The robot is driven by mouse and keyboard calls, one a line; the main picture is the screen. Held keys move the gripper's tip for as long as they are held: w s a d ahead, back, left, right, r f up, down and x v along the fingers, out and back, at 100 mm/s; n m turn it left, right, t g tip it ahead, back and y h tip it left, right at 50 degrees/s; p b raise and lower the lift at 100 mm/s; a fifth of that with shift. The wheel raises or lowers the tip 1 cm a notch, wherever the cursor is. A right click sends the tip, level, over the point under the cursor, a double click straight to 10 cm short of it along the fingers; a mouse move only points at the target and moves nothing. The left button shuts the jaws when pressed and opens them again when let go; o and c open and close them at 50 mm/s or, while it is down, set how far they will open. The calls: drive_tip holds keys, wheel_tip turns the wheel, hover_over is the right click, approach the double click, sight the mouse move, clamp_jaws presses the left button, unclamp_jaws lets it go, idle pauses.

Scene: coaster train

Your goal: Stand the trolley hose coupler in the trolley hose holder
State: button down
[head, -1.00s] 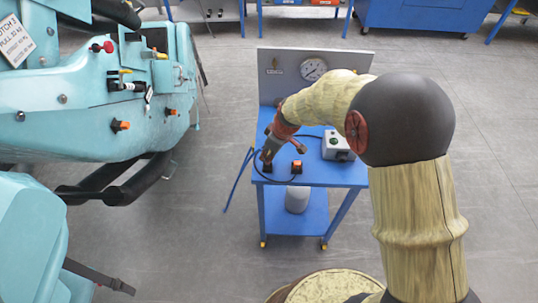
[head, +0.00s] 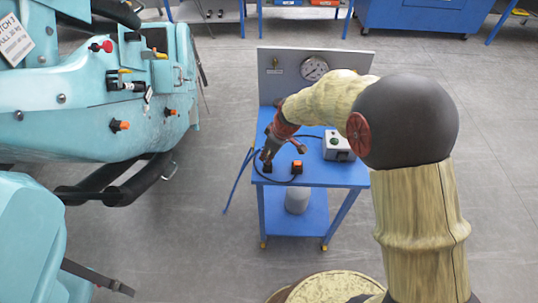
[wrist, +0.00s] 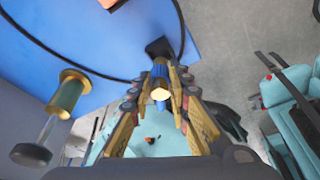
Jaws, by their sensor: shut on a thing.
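My gripper (head: 268,153) is over the near left corner of the blue trolley top (head: 325,178). In the wrist view, my gripper (wrist: 160,86) is shut on the coupler (wrist: 159,72), a small cylinder with a blue band and a pale, brassy end. A black block (wrist: 158,46), seemingly the holder, is just past the coupler; it also shows below my gripper in the head view (head: 267,168). I cannot tell whether the coupler touches it or is inside it. The fingers hide part of the coupler.
A black hose (head: 282,181) loops over the trolley top. An orange-topped block (head: 297,168) and a grey box (head: 338,146) stand to the right. A gauge panel (head: 290,75) rises behind. A large turquoise machine (head: 90,105) is at left; floor lies between.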

drive_tip(key=shift+f+b, duration=1.5)
drive_tip(key=shift+f, duration=0.1)
idle(0.6)
drive_tip(key=c, duration=1.6)
unclamp_jaws()
drive_tip(key=v, duration=1.2)
